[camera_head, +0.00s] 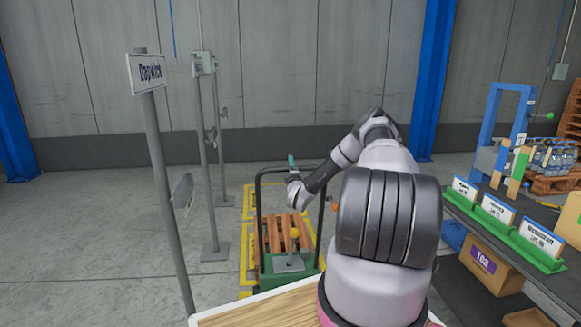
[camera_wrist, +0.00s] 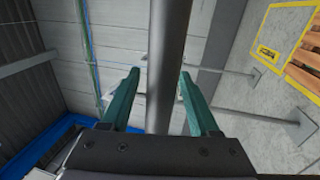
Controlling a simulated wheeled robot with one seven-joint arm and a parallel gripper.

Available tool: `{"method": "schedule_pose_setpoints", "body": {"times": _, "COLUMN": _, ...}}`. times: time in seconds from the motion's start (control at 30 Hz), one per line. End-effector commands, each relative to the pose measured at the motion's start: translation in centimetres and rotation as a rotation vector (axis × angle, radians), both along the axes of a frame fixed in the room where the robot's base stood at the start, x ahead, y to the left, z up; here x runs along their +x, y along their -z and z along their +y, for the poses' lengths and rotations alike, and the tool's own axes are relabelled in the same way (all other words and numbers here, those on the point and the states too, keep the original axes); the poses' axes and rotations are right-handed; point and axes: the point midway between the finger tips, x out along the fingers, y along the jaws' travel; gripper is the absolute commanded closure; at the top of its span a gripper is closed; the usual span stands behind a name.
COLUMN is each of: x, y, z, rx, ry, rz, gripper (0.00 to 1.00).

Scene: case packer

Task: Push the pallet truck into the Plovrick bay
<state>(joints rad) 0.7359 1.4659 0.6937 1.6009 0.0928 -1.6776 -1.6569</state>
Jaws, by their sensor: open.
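The pallet truck (camera_head: 269,270) stands ahead of me, with a green body, a yellow knob and a dark upright handle frame. Wooden slats (camera_head: 274,232) lie just beyond its body. My gripper (camera_head: 292,166) is at the handle's top bar, its teal fingers pointing up. In the wrist view the dark bar (camera_wrist: 168,70) runs between the two spread fingers, which stand clear of it on both sides. Yellow floor markings (camera_head: 246,262) outline a bay around and beyond the truck.
Grey sign posts (camera_head: 166,190) stand left of the truck, one close by and others behind. A dark bench (camera_head: 480,232) with labelled green holders (camera_head: 531,249) is at the right, a Tea carton (camera_head: 489,267) below it. Open floor lies at the left.

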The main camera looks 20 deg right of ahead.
Motion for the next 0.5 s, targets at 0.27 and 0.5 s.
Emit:
{"method": "schedule_pose_setpoints", "body": {"times": 0.27, "x": 0.27, "y": -0.04, "z": -0.06, "rx": 0.000, "ry": 0.000, "rz": 0.001, "gripper": 0.38}}
{"method": "schedule_pose_setpoints", "body": {"times": 0.5, "x": 0.26, "y": -0.03, "z": -0.06, "rx": 0.000, "ry": 0.000, "rz": 0.001, "gripper": 1.00}}
